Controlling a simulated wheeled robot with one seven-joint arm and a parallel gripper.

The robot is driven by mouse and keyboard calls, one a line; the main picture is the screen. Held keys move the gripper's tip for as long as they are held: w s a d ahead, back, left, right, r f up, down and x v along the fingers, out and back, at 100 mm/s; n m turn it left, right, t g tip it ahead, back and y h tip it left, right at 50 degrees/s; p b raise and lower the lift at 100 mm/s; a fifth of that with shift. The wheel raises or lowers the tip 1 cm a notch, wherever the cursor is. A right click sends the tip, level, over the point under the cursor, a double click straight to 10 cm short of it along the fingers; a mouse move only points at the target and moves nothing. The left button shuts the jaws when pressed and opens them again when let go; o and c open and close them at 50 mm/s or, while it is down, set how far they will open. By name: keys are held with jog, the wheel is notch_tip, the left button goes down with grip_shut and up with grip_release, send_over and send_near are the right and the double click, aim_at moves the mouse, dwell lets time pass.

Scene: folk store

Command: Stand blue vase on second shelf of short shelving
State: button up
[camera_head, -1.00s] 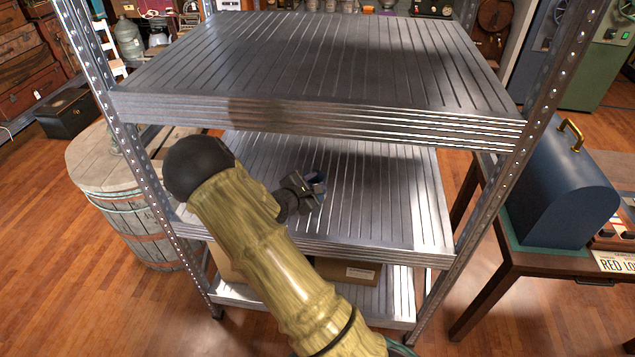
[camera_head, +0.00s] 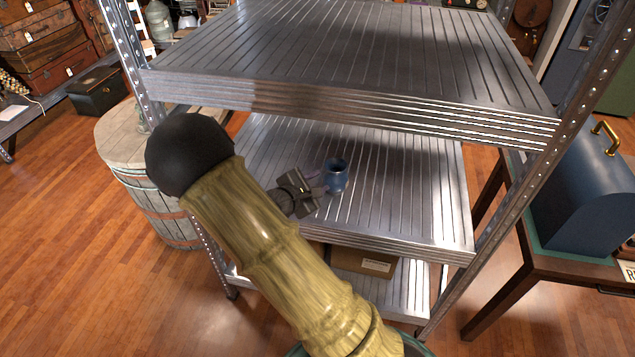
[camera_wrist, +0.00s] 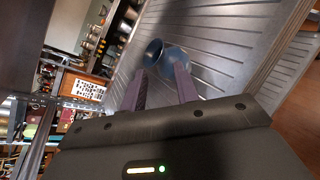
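The blue vase (camera_head: 337,177) stands upright on the middle shelf (camera_head: 400,190) of the metal shelving, with its open mouth up. My gripper (camera_head: 318,190) reaches in from the left, low beside the vase. In the wrist view the two purple fingers (camera_wrist: 162,88) are spread apart, and the vase (camera_wrist: 178,60) shows at and beyond their tips. The fingers look open, with no clear grip on the vase. Whether a fingertip still touches its side cannot be told.
The upper shelf (camera_head: 370,50) hangs above the vase, with metal posts at the sides. A cardboard box (camera_head: 362,262) lies on the bottom shelf. A wooden barrel (camera_head: 150,190) stands left, and a table with a blue box (camera_head: 575,200) right. The middle shelf is otherwise clear.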

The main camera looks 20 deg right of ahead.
jog(key=s+d+m+g+y, duration=0.1)
jog(key=s+d+m+g, duration=0.2)
jog(key=s+m+g, duration=0.35)
jog(key=s+a+r+m+t+y, duration=0.1)
jog(key=s+a+r+m+y, duration=0.4)
jog(key=s+a+m+y, duration=0.5)
jog(key=s, duration=0.3)
jog(key=shift+a+r+y, duration=0.2)
jog(key=shift+y, duration=0.2)
jog(key=shift+s+m+t, duration=0.1)
jog(key=shift+m+t, duration=0.15)
jog(key=shift+c, duration=0.2)
dwell(0.7)
